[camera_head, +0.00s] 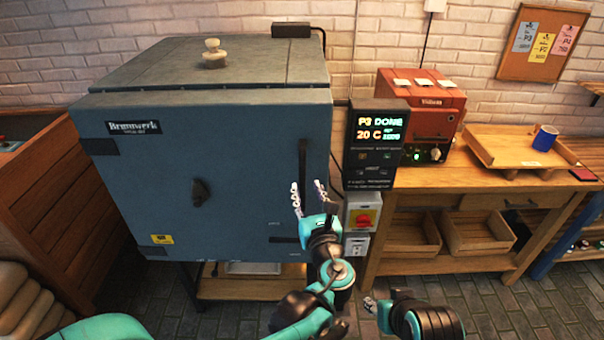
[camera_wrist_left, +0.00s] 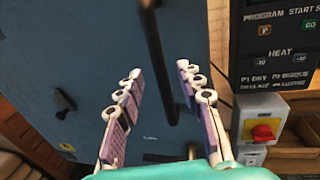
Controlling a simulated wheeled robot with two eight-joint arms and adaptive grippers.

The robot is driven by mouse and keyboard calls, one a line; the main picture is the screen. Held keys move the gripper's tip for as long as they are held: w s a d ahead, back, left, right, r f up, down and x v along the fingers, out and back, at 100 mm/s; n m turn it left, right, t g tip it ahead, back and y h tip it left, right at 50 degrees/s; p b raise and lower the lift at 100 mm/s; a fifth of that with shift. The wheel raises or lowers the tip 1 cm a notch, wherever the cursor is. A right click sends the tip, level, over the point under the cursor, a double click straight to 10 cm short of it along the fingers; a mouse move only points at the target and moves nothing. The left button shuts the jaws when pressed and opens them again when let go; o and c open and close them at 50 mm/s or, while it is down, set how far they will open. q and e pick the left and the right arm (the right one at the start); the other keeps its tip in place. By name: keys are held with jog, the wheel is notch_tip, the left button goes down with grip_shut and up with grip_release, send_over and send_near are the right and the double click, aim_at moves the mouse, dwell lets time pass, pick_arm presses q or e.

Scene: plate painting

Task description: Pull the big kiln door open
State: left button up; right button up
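The big kiln's blue-grey door (camera_head: 240,165) is shut flush against the kiln body. A dark vertical bar handle (camera_head: 303,160) is on its right side; in the left wrist view the handle (camera_wrist_left: 155,62) runs down between my finger lines. My left gripper (camera_head: 308,187) is open in front of the door's lower right, by the handle's lower end. Its two fingers (camera_wrist_left: 157,75) stand apart on either side of the handle in the left wrist view; I see no contact. My right gripper (camera_head: 371,304) is low at the bottom, away from the door; its fingers are too small to read.
A control panel (camera_head: 376,143) and a red-yellow switch box (camera_head: 363,215) are right of the door, close to my left gripper. A wooden workbench (camera_head: 455,190) with a small red kiln (camera_head: 418,110) stands further right. A wooden crate (camera_head: 50,200) is at left. Floor is open in front.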

aim_at(303, 180)
pick_arm(q)
jog(key=w, duration=0.2)
jog(key=w+a+b, duration=0.1)
jog(key=w, duration=0.2)
jog(key=shift+w+a, duration=0.1)
jog(key=shift+w, duration=0.2)
grip_shut()
